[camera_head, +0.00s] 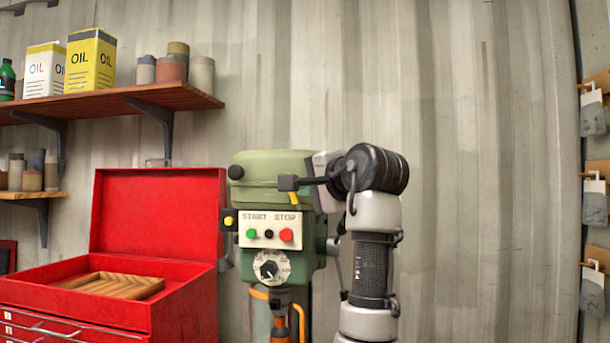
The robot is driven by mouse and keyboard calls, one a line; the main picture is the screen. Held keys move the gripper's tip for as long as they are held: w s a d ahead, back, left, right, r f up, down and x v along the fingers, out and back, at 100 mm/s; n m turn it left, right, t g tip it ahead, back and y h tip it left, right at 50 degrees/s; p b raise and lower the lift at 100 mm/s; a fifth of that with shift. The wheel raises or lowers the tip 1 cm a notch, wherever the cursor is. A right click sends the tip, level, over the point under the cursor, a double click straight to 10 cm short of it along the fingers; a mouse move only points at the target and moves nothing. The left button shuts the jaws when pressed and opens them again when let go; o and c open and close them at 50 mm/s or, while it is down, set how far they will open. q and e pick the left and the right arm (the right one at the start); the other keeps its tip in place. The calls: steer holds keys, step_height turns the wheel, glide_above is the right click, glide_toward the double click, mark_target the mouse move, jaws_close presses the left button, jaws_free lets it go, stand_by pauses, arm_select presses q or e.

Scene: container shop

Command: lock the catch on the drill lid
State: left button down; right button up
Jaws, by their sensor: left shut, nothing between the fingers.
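The green drill (265,215) stands in the middle of the camera_head view, with its rounded lid (268,162) lying down on top of the head. A small yellow-orange piece (293,197) at the lid's lower front edge may be the catch; it is too small to tell its position. My left gripper (288,183) is shut and empty. Its dark fingertips are in front of the lid's right part, just above the yellow-orange piece. I cannot tell whether they touch. My arm hides the drill's right side. My right gripper is not in view.
An open red toolbox (160,215) with a wooden tray (113,285) stands left of the drill. A wooden shelf (110,103) with oil cans and pots hangs above it. Padlock-like items (592,113) hang at the right edge. The wall area right of my arm is clear.

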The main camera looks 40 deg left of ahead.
arm_select(q)
steer(key=shift+s+a+f+b, duration=0.15)
steer(key=shift+a+f+b, duration=0.15)
steer(key=shift+f+b, duration=0.2)
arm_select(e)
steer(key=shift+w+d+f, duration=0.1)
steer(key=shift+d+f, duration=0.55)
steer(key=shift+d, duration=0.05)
arm_select(q)
steer(key=b+v, duration=0.3)
steer(key=v, duration=0.7)
steer(key=shift+d+b, duration=0.4)
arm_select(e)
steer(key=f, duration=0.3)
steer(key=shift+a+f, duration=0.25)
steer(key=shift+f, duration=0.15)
arm_select(q)
steer(key=shift+s+f, duration=0.1)
